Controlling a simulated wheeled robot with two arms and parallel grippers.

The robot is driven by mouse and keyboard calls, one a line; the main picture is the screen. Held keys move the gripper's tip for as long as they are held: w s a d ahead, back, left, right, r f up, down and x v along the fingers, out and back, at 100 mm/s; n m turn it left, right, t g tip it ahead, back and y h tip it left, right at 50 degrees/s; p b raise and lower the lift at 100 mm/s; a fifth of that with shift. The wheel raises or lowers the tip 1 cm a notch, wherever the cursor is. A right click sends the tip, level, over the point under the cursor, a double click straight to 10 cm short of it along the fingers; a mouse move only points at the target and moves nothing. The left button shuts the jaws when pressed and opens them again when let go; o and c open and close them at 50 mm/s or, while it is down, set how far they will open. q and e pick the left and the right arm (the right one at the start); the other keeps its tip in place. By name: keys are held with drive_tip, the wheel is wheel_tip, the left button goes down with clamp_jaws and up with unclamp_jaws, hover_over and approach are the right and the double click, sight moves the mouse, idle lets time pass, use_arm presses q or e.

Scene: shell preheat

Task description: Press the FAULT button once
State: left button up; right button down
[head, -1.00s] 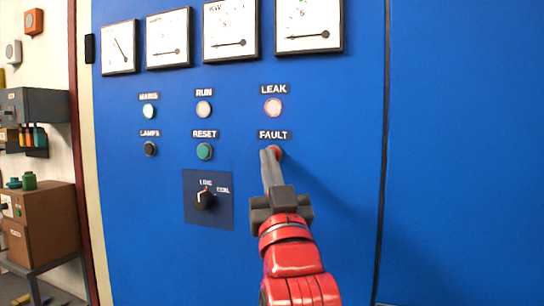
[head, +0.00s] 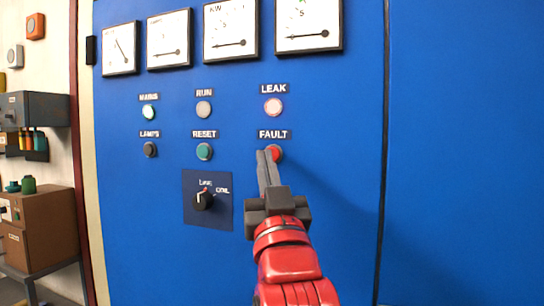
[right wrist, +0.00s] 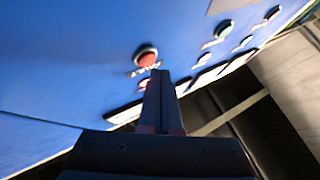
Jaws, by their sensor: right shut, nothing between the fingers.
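The red FAULT button (head: 275,153) is on the blue panel, under its FAULT label and below the LEAK lamp (head: 273,107). My right gripper (head: 265,152) is shut and empty, and its fingertips overlap the left edge of the button in the head view. In the right wrist view, the shut fingers (right wrist: 164,74) point at the panel, and the red button (right wrist: 146,57) shows whole just beyond and left of the tips. I cannot tell how far the tips are from the panel surface. My left gripper is not in view.
The green RESET button (head: 204,152), black LAMPS button (head: 150,149) and rotary knob (head: 203,201) are left of the gripper. Several meters (head: 231,30) line the top. The panel right of the seam is bare. A brown box (head: 40,225) stands far left.

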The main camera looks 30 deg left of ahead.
drive_tip(key=shift+s+d+b, duration=0.2)
drive_tip(key=shift+s+b, duration=0.35)
drive_tip(key=shift+s, duration=0.25)
drive_tip(key=shift+s+d+b, duration=0.2)
drive_tip(key=shift+s+b, duration=0.3)
drive_tip(key=shift+s, duration=0.35)
drive_tip(key=shift+s+d+b, duration=0.2)
drive_tip(key=shift+s+b, duration=0.35)
drive_tip(key=shift+s, duration=0.25)
